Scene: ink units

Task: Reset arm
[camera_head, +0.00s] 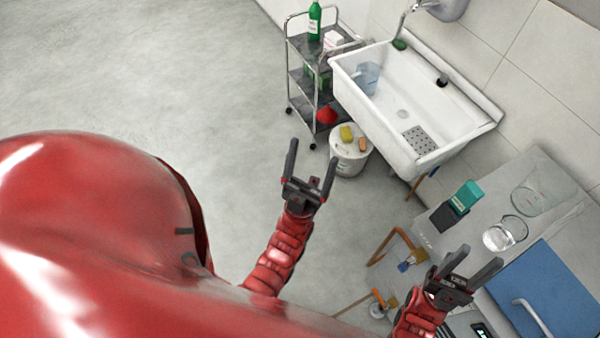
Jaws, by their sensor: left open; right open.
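My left gripper (312,167) is open and empty, its two dark fingers pointing up in the picture over the grey floor. It is left of the white bucket and apart from it. My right gripper (479,263) is open at the lower right, its fingers pointing up and right over the grey worktop. I see nothing between its fingers. Both red arms show behind the grippers.
A grey worktop (480,222) carries a teal-and-dark box (461,200), glass vessels (505,233) and a blue mat (560,290). A white sink (385,118), a bucket (350,163) and a metal cart (305,68) stand beyond. Floor at left is clear.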

